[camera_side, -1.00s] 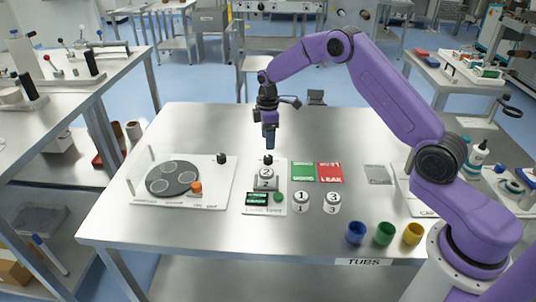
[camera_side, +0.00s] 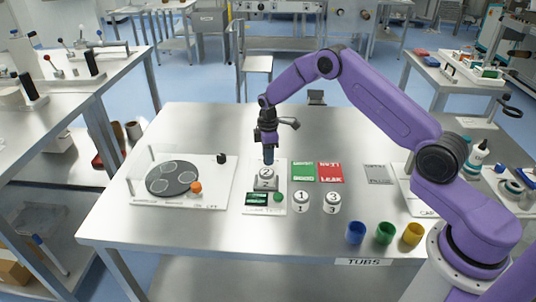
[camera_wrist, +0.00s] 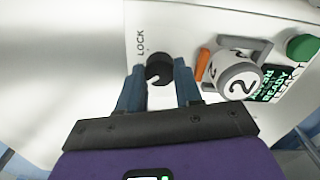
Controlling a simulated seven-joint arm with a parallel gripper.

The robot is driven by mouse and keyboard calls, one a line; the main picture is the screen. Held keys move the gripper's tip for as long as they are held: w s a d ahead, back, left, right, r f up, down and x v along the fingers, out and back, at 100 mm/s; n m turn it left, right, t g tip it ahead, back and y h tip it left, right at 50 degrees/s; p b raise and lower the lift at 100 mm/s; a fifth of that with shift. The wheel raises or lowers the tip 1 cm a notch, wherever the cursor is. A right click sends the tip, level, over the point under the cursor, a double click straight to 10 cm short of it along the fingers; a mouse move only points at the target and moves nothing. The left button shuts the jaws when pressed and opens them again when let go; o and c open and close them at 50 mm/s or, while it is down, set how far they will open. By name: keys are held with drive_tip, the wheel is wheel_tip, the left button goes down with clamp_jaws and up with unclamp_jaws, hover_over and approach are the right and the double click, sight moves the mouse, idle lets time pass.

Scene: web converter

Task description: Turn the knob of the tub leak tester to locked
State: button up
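The tub leak tester (camera_side: 275,208) is a white plate in the middle of the table. A tub marked 2 (camera_side: 265,174) sits in its holder, and it also shows in the wrist view (camera_wrist: 238,80). The black knob (camera_wrist: 159,68) stands behind that tub, by the word LOCK (camera_wrist: 141,43); in the side view my gripper hides it. My gripper (camera_side: 268,158) points down over the knob. In the wrist view its two blue fingers (camera_wrist: 160,88) are apart, one on each side of the knob. I cannot tell whether they touch it.
The tester has a green button (camera_side: 278,197) and a display (camera_wrist: 275,83) reading READY. Tubs 1 (camera_side: 301,202) and 3 (camera_side: 332,202) stand right of it. Green (camera_side: 303,172) and red (camera_side: 331,172) mats lie behind them. A plate with a dark disc (camera_side: 172,178) is at left.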

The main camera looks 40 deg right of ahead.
drive_tip(key=shift+c, duration=0.4)
drive_tip(key=shift+m, duration=0.3)
drive_tip(key=m, duration=0.2)
drive_tip(key=shift+m, duration=0.4)
drive_tip(key=m, duration=0.9)
drive_tip(key=shift+m, duration=1.8)
drive_tip(key=o, duration=1)
drive_tip(key=shift+o, duration=0.2)
